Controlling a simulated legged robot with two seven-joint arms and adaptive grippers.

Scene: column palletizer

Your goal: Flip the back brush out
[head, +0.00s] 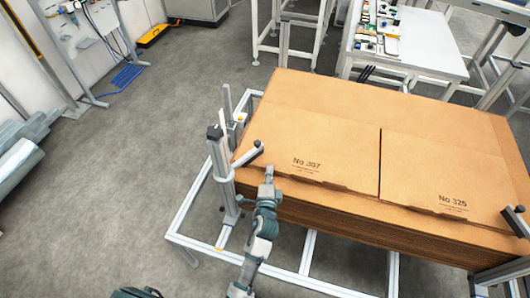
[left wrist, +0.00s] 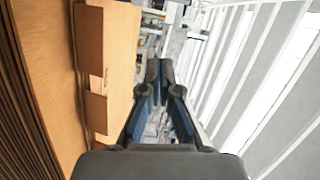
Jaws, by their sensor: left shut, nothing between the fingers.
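A grey bar with black ends (head: 247,156) sticks out from the upright column (head: 222,170) at the left corner of the cardboard stack (head: 330,120). I cannot tell for sure whether this bar is the back brush. Thin dark prongs (head: 367,73) stand at the stack's far edge. My left gripper (head: 269,172) is just below and right of the bar, close to the stack's front left edge, and apart from the bar in the picture. In the left wrist view its fingers (left wrist: 159,75) are together and empty, with the stack (left wrist: 112,60) to the left. My right gripper is not in view.
A white metal frame (head: 190,240) runs around the base of the stack. Another post with black-ended parts (head: 513,217) stands at the right edge. A white table with small parts (head: 425,45) stands behind. The floor to the left is mostly open.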

